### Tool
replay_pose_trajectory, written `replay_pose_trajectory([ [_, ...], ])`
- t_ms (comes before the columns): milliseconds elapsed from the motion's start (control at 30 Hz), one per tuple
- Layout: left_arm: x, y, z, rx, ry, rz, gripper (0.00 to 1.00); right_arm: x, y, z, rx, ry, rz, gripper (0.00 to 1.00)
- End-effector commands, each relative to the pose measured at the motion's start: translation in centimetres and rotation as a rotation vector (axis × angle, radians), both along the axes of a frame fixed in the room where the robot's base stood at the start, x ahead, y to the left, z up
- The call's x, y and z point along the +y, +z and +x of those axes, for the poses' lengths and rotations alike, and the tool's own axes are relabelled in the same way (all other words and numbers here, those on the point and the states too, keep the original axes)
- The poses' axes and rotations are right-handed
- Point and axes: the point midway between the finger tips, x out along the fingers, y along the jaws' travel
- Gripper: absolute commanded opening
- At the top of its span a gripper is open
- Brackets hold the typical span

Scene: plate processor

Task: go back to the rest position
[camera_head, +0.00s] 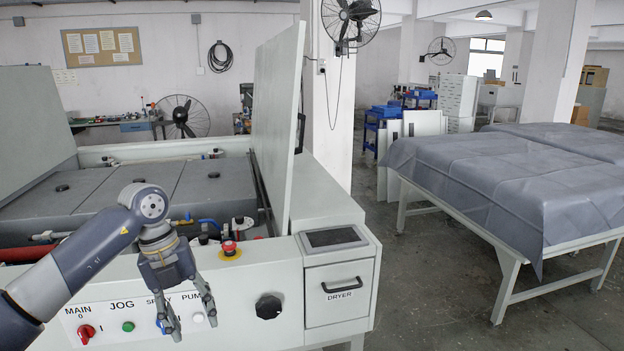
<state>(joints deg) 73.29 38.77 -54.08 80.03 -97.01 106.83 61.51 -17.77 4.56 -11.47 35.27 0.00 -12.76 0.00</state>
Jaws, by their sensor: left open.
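My left gripper (193,325) comes in from the left and hangs in front of the plate processor's front panel (240,290). Its fingers point down, spread apart, with nothing between them. It covers part of the panel near the labels for spray and pump. A red knob (86,331) and a green button (128,326) show to its left. A black knob (268,307) shows to its right. A red emergency button (229,247) on a yellow base sits on the top edge, right of my wrist. My right gripper is not in view.
The processor's lid (277,125) stands upright at the right of its open bay. The dryer drawer (340,290) looks closed. A table under a grey cover (510,185) stands at the right. The floor (425,290) between is clear.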

Motion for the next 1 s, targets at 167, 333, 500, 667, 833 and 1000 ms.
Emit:
replay_pose_trajectory([
  [167,-4.2,-2.8,0.1,0.031,-0.041,-0.192,0.47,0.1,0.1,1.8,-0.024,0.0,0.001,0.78],
  [333,-9.2,-5.5,0.2,0.055,-0.047,-0.443,0.47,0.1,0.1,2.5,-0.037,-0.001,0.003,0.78],
  [500,-15.0,-8.6,1.0,0.065,0.054,-0.815,0.47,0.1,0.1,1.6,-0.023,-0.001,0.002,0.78],
  [667,-17.5,-12.4,3.6,0.028,0.332,-1.154,0.47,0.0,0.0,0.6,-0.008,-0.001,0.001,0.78],
  [833,-15.0,-20.6,5.9,-0.033,0.789,-1.34,0.47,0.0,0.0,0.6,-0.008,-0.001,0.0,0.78],
  [1000,-9.9,-32.2,4.1,-0.08,1.27,-1.304,0.47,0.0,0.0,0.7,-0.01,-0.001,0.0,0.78],
])
